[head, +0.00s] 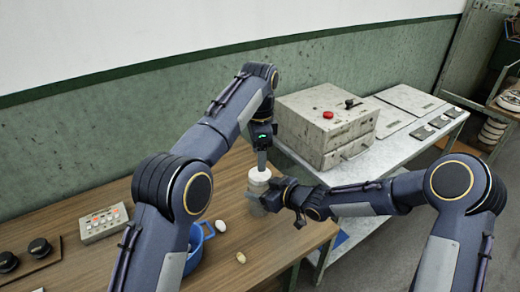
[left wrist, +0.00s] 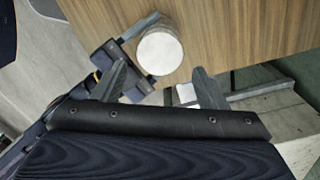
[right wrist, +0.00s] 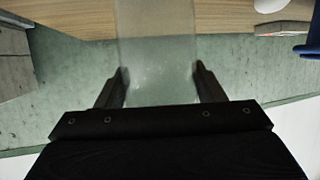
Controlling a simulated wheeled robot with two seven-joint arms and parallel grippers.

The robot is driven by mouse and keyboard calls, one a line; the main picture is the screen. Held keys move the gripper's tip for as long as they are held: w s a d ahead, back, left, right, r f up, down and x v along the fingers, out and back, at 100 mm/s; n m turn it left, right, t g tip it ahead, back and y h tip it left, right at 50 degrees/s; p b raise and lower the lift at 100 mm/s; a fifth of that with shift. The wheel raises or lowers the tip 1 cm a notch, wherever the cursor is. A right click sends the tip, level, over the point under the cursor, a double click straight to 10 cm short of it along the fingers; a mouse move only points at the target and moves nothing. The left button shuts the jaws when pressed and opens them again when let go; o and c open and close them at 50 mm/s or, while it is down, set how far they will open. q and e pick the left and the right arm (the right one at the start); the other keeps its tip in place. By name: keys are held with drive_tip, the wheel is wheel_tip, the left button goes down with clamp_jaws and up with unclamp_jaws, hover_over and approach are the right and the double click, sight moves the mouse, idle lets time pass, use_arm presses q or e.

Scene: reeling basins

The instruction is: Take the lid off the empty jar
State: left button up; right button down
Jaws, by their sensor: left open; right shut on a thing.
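The jar (head: 257,198) is a pale, translucent cylinder with a white round lid (head: 259,174) on it, near the right end of the wooden table. My right gripper (head: 268,196) is shut on the jar's body from the right. In the right wrist view the jar (right wrist: 157,55) stands between the two fingers and looks empty. My left gripper (head: 262,160) is just above the lid, pointing down. In the left wrist view its fingers (left wrist: 160,80) are apart and the lid's top (left wrist: 160,54) lies beyond them. I cannot tell whether the jar touches the table.
A blue pot (head: 196,243) stands left of the jar, with a white cocoon-like piece (head: 221,226) and a tan one (head: 241,258) nearby. A button panel (head: 103,223) lies further left. A grey box with a red button (head: 325,120) stands on the bench behind right.

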sight(260, 174)
use_arm(q)
drive_tip(key=shift+d+r, duration=0.15)
drive_tip(key=shift+r, duration=0.5)
drive_tip(key=shift+f, duration=3.85)
